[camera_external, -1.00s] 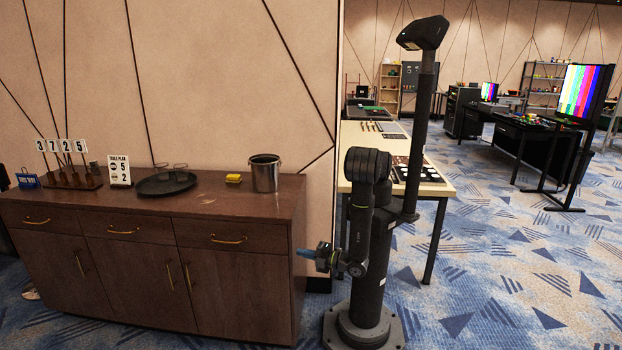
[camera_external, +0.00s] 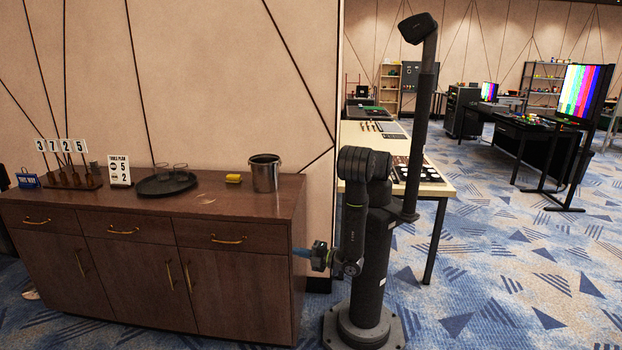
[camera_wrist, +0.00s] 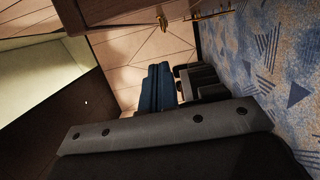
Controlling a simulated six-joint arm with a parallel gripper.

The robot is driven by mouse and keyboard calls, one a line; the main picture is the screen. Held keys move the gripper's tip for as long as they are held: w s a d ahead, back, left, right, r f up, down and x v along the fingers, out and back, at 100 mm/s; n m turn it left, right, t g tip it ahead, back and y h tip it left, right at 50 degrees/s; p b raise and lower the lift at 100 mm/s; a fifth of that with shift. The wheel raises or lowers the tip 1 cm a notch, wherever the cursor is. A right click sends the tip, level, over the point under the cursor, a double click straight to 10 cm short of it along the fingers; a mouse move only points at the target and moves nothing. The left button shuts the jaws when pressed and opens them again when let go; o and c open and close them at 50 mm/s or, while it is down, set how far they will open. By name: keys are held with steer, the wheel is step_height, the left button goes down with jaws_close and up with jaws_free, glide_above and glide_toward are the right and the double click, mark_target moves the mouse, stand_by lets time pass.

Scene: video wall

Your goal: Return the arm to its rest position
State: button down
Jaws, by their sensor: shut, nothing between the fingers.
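My gripper (camera_external: 301,253) is at the right end of the dark wooden sideboard (camera_external: 140,262), below its top, with its blue fingertips pointing left toward the sideboard's side. In the external view I cannot tell if they touch it. My arm hangs folded down beside its column, apart from the floor. In the wrist view the gripper's blue fingers (camera_wrist: 155,88) are together with nothing between them. The sideboard's wood and a brass handle show at the top of that view.
A work table (camera_external: 437,188) stands behind my column. Patterned carpet (camera_external: 480,290) is free at the right.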

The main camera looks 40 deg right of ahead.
mark_target(286, 243)
steer(key=w, duration=0.2)
steer(key=w+a, duration=0.1)
steer(key=w, duration=0.5)
steer(key=shift+a, duration=0.15)
steer(key=shift+w+d, duration=0.3)
steer(key=shift+d, duration=0.1)
steer(key=shift+a, duration=0.1)
